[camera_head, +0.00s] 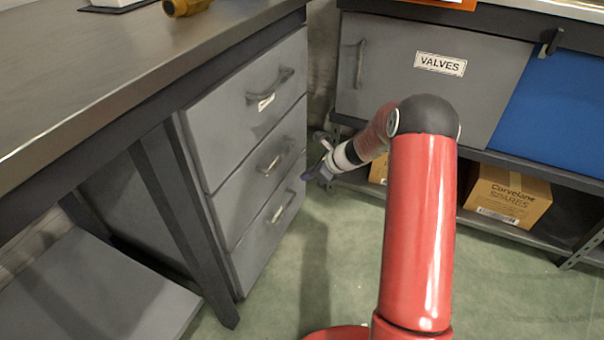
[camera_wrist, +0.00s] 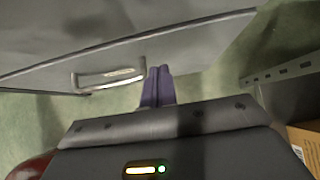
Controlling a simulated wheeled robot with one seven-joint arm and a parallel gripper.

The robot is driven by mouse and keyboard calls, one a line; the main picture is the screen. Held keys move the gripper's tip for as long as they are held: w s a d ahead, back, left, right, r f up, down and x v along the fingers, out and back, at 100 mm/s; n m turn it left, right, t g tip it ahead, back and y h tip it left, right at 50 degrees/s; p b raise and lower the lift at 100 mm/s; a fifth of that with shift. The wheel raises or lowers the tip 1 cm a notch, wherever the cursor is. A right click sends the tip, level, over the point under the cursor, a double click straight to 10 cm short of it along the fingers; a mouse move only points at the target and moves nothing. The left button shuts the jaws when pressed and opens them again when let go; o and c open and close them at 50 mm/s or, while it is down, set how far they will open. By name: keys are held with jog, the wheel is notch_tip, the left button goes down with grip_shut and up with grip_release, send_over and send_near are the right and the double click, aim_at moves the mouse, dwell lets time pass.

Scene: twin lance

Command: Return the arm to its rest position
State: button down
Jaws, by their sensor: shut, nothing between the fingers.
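My red arm reaches forward over the green floor in the head view, its far end beside the grey drawer unit (camera_head: 250,150). My gripper (camera_head: 308,176) is small there, low in front of the drawer fronts. In the wrist view my gripper (camera_wrist: 158,72) shows two purple fingers pressed together with nothing between them. A drawer handle (camera_wrist: 108,78) lies just left of the fingertips in that view. I cannot tell whether the fingers touch the drawer front.
A workbench (camera_head: 100,75) with a yellow object (camera_head: 186,7) on top stands at the left. A cabinet labelled VALVES (camera_head: 440,65) and a shelf with a cardboard box (camera_head: 506,197) stand at the right. Green floor (camera_head: 335,265) is clear between them.

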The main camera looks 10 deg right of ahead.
jog(key=p+v, duration=0.1)
jog(key=v, duration=0.9)
jog(key=s+a+r+n+g+h+p, duration=0.1)
jog(key=s+a+r+n+h+p, duration=0.35)
jog(key=s+r+n, duration=0.95)
jog(key=s+r+n+h, duration=0.1)
jog(key=s+r+n, duration=0.4)
jog(key=s, duration=0.5)
jog(key=s+r+n+t+h, duration=0.1)
jog(key=s+r+n, duration=0.4)
jog(key=s, duration=0.6)
jog(key=shift+s+r+n+t+h+p, duration=0.2)
jog(key=shift+r+n+t+h+p, duration=0.1)
jog(key=shift+r+n+h+p, duration=0.15)
jog(key=shift+d, duration=0.1)
